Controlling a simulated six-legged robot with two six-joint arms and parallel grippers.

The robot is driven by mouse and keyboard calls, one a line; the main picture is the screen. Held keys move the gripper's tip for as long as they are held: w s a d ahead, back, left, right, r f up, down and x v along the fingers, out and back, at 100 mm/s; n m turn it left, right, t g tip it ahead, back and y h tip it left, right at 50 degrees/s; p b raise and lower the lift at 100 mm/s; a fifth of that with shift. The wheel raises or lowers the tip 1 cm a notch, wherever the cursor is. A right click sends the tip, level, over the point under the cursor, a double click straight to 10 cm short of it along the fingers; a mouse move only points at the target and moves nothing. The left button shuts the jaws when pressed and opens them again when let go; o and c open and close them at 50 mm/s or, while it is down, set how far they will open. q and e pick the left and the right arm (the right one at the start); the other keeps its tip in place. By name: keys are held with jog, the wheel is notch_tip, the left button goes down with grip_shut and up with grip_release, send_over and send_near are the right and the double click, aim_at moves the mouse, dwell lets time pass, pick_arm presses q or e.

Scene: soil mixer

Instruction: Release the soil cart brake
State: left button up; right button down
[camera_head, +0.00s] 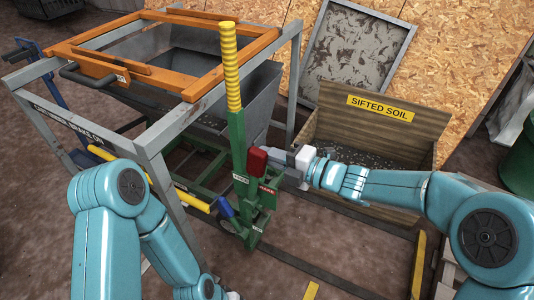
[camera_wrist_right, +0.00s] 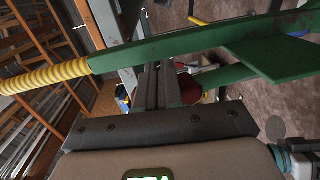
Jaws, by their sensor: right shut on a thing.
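The soil cart (camera_head: 250,95) is a grey bin under the frame at the left. A tall green lever with a yellow ribbed grip (camera_head: 230,65) stands upright beside it; the grip also shows in the right wrist view (camera_wrist_right: 45,82). A red handle (camera_head: 257,161) sits beside the green lever, above a red label on the green bracket. My right gripper (camera_head: 278,157) reaches it from the right and is shut on it. In the wrist view its fingers (camera_wrist_right: 158,85) partly hide the red handle (camera_wrist_right: 189,88).
A wooden box marked SIFTED SOIL (camera_head: 380,108) stands behind my right arm. A grey frame with an orange sieve frame (camera_head: 185,85) is at the left. A dirty mesh screen (camera_head: 355,55) leans on the board wall. Rails (camera_head: 310,265) cross the brown floor.

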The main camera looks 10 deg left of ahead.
jog(key=f+p+v, duration=0.1)
jog(key=v, duration=0.7)
jog(key=shift+d+r, duration=0.2)
jog(key=shift+d, duration=0.2)
